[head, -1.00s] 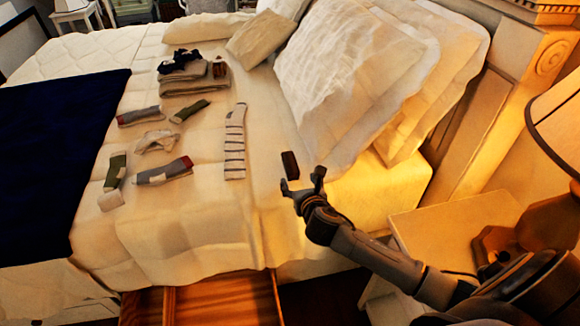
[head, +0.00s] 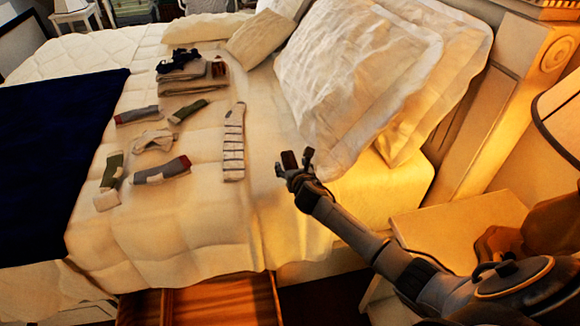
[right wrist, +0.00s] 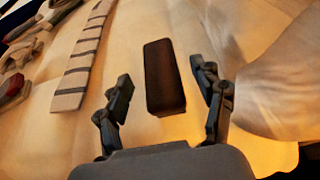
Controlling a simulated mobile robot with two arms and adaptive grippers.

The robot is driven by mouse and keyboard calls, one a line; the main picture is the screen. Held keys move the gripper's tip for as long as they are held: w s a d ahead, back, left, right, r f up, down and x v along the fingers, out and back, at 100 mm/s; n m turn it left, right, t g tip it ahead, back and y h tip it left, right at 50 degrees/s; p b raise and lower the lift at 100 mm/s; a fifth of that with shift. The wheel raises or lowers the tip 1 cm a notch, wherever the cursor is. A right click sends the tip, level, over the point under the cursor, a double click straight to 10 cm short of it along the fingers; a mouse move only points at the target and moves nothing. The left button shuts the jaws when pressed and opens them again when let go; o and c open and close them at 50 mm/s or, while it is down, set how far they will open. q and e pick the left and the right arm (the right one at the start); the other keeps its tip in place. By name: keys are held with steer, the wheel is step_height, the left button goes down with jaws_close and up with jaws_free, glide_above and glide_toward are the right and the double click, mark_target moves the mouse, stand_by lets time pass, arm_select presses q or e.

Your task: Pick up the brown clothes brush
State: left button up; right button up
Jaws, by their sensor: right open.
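The brown clothes brush (head: 289,160) is a small dark block lying on the cream bedspread near the large pillow. In the right wrist view the brush (right wrist: 163,78) lies lengthwise between the two fingers. My right gripper (head: 293,163) is open, with one finger on each side of the brush. In the right wrist view my right gripper (right wrist: 165,90) shows a gap between each finger and the brush. I cannot tell how high the fingers are above the bed. My left gripper does not show.
A striped sock (head: 233,145) lies left of the brush. Several more socks and a folded clothes stack (head: 195,83) lie farther left. A large pillow (head: 345,75) stands close on the right. A nightstand (head: 450,228) stands beside the bed, and an open drawer (head: 220,300) is below the bed's near edge.

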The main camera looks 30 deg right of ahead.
steer(key=c, duration=1.3)
steer(key=shift+r, duration=0.1)
